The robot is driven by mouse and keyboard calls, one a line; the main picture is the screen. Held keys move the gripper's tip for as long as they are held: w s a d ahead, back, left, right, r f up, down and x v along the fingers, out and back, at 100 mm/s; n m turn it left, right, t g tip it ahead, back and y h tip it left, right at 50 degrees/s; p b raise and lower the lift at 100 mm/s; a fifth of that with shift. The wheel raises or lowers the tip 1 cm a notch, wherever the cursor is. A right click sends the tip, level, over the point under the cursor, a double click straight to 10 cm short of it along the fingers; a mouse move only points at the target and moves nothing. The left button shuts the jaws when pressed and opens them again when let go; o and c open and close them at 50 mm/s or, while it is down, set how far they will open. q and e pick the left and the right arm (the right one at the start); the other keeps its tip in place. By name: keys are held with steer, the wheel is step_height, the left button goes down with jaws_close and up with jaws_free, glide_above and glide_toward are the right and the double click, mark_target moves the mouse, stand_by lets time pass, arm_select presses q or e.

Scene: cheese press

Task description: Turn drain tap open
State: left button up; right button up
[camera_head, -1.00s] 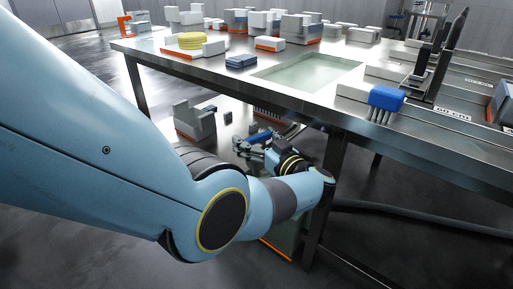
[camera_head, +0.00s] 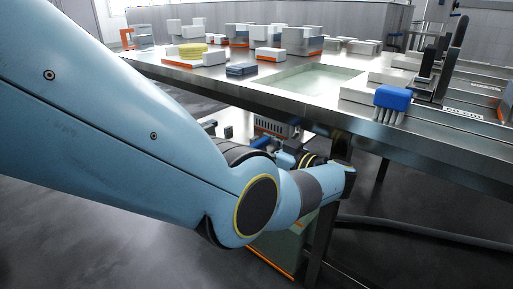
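My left arm comes in from the left and reaches under the steel table (camera_head: 440,160). The wrist end of my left gripper (camera_head: 286,160) shows under the table edge. Its fingers are mostly hidden behind my own arm, so I cannot tell whether they are open or touching anything. A small blue part (camera_head: 262,142), possibly the drain tap's handle, shows under the table just left of the gripper. Its exact position is unclear. My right gripper is not in view.
A sunken drain basin (camera_head: 315,80) lies in the tabletop. A blue brush (camera_head: 391,104) sits near the table's front edge. A yellow cheese round (camera_head: 192,50) and several blocks stand at the back. A table leg (camera_head: 322,235) and a dark hose (camera_head: 420,231) are close to my forearm.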

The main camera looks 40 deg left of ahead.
mark_target(260, 147)
arm_select(q)
steer(key=o, duration=1)
steer(key=shift+c, duration=0.2)
steer(key=shift+d, duration=0.1)
steer(key=d, duration=0.6)
steer(key=shift+s, duration=0.1)
steer(key=shift+s+d, duration=0.1)
steer(key=shift+d, duration=0.6)
steer(key=shift+s+f, duration=0.1)
steer(key=shift+f, duration=0.05)
